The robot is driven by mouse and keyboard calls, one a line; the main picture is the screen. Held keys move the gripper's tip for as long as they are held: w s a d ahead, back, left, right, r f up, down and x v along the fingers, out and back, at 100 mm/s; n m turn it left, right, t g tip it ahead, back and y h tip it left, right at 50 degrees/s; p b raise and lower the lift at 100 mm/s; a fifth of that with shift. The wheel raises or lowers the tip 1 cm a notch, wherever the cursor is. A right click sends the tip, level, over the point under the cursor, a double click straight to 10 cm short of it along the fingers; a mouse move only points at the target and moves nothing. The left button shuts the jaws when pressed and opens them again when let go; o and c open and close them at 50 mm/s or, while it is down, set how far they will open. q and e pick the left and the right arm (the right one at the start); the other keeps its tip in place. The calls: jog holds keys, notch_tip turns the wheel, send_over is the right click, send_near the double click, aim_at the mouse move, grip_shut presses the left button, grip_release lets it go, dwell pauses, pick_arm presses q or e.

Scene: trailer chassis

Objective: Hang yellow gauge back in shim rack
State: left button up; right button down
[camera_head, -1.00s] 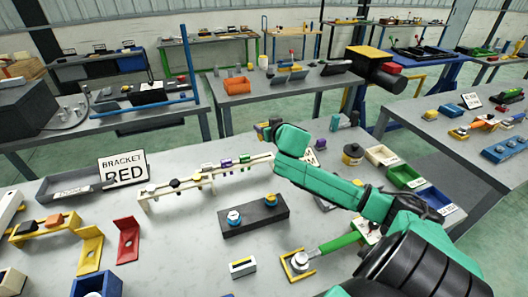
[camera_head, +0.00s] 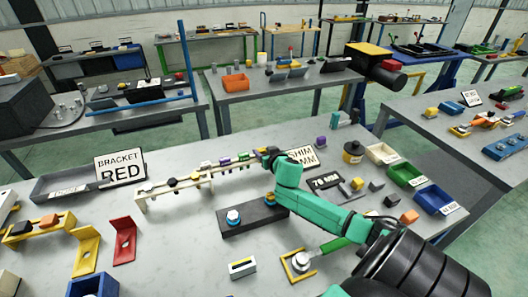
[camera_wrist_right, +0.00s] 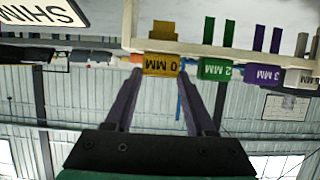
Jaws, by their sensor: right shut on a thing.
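The yellow gauge (camera_wrist_right: 161,65), with a label ending in "0 MM", is between the fingers of my right gripper (camera_wrist_right: 160,73). In the wrist view it is upside down and lies against the white bar of the shim rack (camera_wrist_right: 240,49), beside the green "2 MM" gauge (camera_wrist_right: 214,69) and the purple "3 MM" gauge (camera_wrist_right: 261,74). Whether it is seated on the rack I cannot tell. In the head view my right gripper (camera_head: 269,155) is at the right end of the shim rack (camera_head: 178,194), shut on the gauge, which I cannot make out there. My left gripper is out of view.
A "SHIM" sign (camera_head: 302,157) stands just right of the gripper. A dark block (camera_head: 262,218) with two knobs lies in front of the rack. White, green (camera_head: 407,174) and blue (camera_head: 434,200) bins stand at the right. The table behind the rack's left half is clear.

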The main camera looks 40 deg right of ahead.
jog(key=shift+c, duration=1.2)
grip_release()
jog(key=v, duration=1.2)
jog(key=shift+r+p, duration=0.3)
jog(key=shift+r, duration=0.05)
